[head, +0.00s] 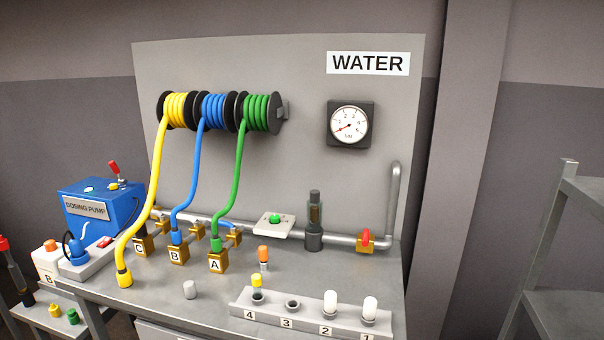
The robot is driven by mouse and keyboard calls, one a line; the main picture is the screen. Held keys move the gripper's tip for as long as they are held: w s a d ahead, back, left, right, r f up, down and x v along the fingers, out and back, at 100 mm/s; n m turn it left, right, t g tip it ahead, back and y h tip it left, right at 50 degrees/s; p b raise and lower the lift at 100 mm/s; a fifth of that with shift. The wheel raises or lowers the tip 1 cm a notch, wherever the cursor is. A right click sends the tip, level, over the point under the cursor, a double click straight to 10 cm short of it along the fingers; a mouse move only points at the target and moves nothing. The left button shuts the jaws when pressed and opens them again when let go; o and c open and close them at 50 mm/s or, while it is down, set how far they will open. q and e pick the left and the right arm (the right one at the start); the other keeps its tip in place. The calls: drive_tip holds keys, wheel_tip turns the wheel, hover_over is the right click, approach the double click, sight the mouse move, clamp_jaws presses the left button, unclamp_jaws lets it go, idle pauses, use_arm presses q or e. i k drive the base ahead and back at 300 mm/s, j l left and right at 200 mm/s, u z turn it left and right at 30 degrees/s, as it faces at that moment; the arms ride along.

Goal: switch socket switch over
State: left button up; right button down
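A pale socket strip (98,257) lies at the left end of the bench, in front of the blue dosing pump (100,212). A blue plug (77,250) with a dark cable sits in its left part. A small red switch (105,241) shows at its right part; it is too small to tell which way it is tipped. Neither of my grippers is in view.
Yellow (156,190), blue (187,180) and green (229,180) hoses hang from reels to the bench. The yellow hose end (124,279) stands right of the strip. A white box (47,262) marked B is left of it. A numbered rack (305,314) stands at the front right.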

sight(107, 240)
drive_tip(key=u, duration=1.25)
